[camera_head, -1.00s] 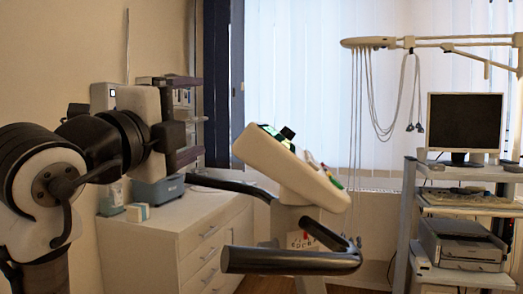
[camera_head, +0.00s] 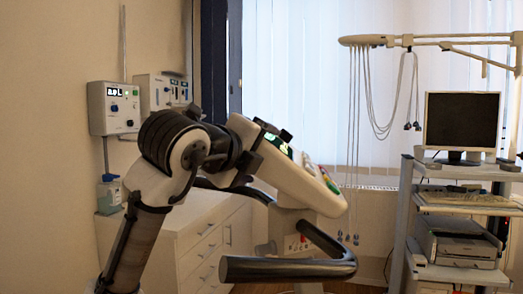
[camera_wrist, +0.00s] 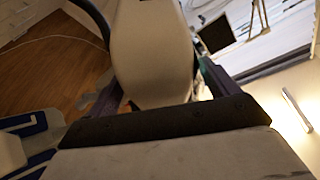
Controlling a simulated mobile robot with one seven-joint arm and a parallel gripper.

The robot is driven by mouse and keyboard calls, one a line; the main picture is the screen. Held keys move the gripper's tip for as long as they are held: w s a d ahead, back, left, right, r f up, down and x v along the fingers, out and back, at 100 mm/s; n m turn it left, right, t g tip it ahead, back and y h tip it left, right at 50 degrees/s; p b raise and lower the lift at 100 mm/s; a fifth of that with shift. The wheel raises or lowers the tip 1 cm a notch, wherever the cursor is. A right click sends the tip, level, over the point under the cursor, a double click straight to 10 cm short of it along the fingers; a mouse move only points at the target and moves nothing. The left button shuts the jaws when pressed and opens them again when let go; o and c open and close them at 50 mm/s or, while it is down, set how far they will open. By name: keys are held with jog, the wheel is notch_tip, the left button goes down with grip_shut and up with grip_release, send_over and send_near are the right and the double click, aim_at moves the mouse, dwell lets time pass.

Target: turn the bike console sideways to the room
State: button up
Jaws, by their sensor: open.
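The bike console (camera_head: 305,188) is a pale slanted head with a lit green display, above dark handlebars (camera_head: 290,269). Its left end is partly hidden by my arm in the head view. In the wrist view my gripper (camera_wrist: 158,78) is open, with dark fingers on both sides of the pale console body (camera_wrist: 150,45). I cannot tell whether either finger touches it.
A white drawer cabinet (camera_head: 205,240) stands behind my arm, below wall-mounted devices (camera_head: 113,107). A cart (camera_head: 455,245) with a monitor (camera_head: 461,121) and printer stands at the right. Cables (camera_head: 354,140) hang from an overhead arm near the window.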

jog(key=shift+x, duration=1.05)
jog(key=c, duration=1.4)
jog(key=shift+w+p, duration=0.1)
jog(key=shift+p, duration=0.2)
